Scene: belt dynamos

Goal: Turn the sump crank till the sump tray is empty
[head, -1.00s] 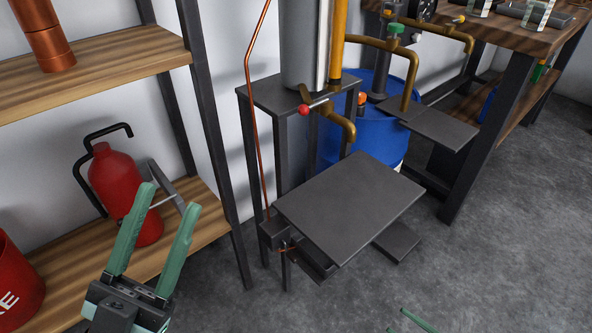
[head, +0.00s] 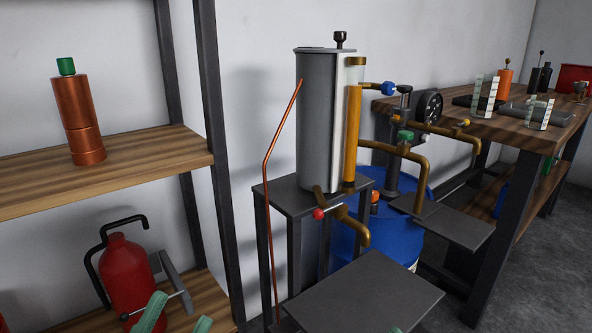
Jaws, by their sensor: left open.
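No part in the head view is clearly a sump crank or sump tray. A tall grey tank (head: 318,120) with an amber sight tube (head: 353,125) stands on a dark stand. A red-knobbed lever (head: 319,214) and a brass spout are at its foot. A dark flat plate (head: 365,298) lies low in front; I cannot tell whether it is the tray. A black wheel (head: 430,105) sits behind, by the bench. My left gripper (head: 177,317) is open at the bottom left, its green fingertips apart. Only a green tip of my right gripper (head: 397,330) shows at the bottom edge.
A blue drum (head: 345,248) stands behind the stand, with brass pipes above it. A wooden shelf (head: 100,180) at left holds a copper bottle (head: 78,115); a red extinguisher (head: 128,270) stands below. A workbench (head: 530,130) with several items is at right.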

